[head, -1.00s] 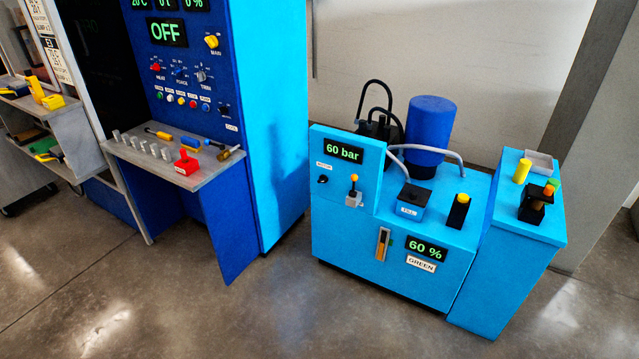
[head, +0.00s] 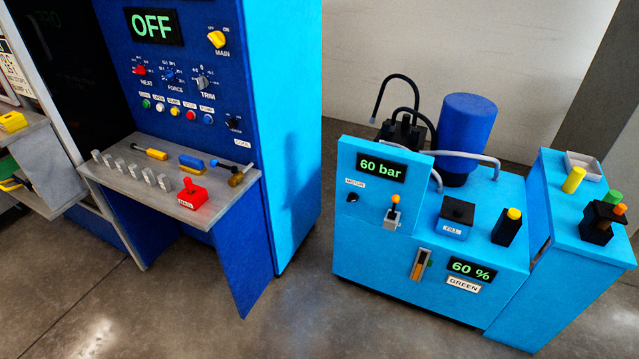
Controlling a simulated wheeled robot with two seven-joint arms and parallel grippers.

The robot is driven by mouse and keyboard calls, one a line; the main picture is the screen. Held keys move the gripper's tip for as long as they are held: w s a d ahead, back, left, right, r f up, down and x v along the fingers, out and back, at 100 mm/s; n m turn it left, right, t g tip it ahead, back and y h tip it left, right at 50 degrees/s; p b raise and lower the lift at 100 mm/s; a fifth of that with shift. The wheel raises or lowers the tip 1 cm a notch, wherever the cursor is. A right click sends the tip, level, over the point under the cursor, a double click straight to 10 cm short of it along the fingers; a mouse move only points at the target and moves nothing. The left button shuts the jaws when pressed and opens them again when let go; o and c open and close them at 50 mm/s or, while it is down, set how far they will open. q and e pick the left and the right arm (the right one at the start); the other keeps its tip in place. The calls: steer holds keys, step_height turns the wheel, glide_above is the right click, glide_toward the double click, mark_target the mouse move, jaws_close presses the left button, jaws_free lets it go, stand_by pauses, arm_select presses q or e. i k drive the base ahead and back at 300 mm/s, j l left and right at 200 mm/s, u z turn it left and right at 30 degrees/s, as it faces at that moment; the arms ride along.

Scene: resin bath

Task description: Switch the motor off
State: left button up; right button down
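The motor switch (head: 352,198) is a small black knob under the MOTOR label (head: 355,184) on the front of the light-blue hydraulic unit (head: 400,262). The knob is too small for me to tell its setting. The display (head: 381,169) above it reads 60 bar. A lever with an orange tip (head: 395,204) stands just right of the knob. The blue motor (head: 467,132) stands upright on the unit behind the panel. Neither of my grippers is in view.
The blue cabinet (head: 285,150) at left shows OFF (head: 154,26) and carries a grey shelf (head: 130,185) with tools and a red block (head: 191,195). A side box (head: 575,260) adjoins the unit at right. Bare floor (head: 290,310) lies in front.

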mark_target(353, 197)
steer(key=i+j, duration=1.1)
